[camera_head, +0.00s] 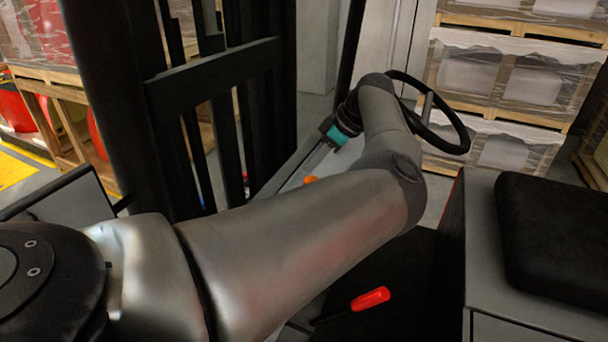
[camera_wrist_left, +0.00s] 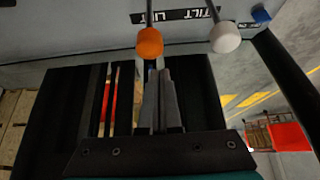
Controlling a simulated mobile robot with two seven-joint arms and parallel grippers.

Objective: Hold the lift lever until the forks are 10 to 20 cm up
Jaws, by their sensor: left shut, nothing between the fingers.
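The lever with the orange knob (camera_wrist_left: 150,42) stands beside a label that begins "LI" in the left wrist view. In the head view its orange knob (camera_head: 310,180) just shows above my left forearm. A lever with a white knob (camera_wrist_left: 225,38) stands to its right, beside the label "TILT". My left gripper (camera_wrist_left: 159,76) is shut and empty, its fingertips close to the orange knob; I cannot tell whether they touch it. In the head view my arm hides the fingers. The dark mast (camera_head: 215,75) shows at left. The forks are not visible. My right gripper is not in view.
A steering wheel (camera_head: 440,110) is just beyond my left arm. A black seat (camera_head: 555,245) is at right and a red-handled lever (camera_head: 370,299) below the arm. A blue knob (camera_wrist_left: 262,15) is beyond the white one. Loaded pallets (camera_head: 510,75) stand behind.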

